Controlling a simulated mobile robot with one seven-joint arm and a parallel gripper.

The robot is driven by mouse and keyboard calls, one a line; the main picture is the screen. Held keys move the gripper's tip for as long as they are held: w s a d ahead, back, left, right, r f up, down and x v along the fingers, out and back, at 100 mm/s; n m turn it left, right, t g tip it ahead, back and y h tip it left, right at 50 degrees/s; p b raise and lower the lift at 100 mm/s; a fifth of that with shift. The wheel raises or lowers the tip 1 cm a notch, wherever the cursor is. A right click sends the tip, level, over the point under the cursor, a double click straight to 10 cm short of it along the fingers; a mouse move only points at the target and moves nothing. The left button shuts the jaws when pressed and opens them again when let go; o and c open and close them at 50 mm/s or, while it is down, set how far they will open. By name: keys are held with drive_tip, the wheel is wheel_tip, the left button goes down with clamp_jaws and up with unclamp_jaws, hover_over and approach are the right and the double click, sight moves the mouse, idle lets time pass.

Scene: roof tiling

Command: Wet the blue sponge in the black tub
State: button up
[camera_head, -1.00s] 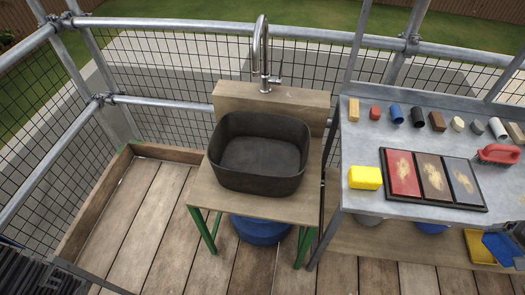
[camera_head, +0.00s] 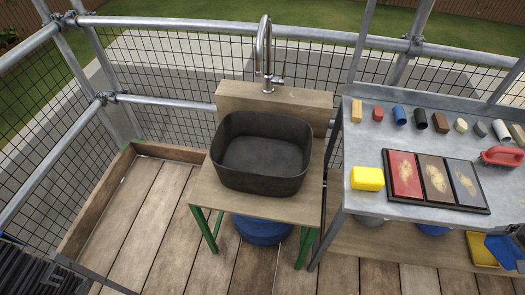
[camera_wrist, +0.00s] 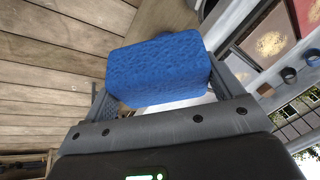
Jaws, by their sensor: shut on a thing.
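The black tub (camera_head: 262,183) stands on a small wooden stand with green legs, below a tap, in the head view. I see its inner floor as dark and cannot tell if water is in it. My gripper (camera_wrist: 162,84) is shut on the blue sponge (camera_wrist: 158,66) in the wrist view, with a dark finger at each side of it.
The metal tap (camera_head: 265,50) rises behind the tub. The grey table (camera_head: 365,130) to the right bears a yellow sponge (camera_head: 367,178), a tray of three coloured panels (camera_head: 436,208), a red-handled brush (camera_head: 502,156) and several small samples. A blue bucket (camera_head: 262,231) is under the stand.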

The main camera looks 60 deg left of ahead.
sight(513, 246)
idle(0.3)
drive_tip(key=shift+r, duration=2)
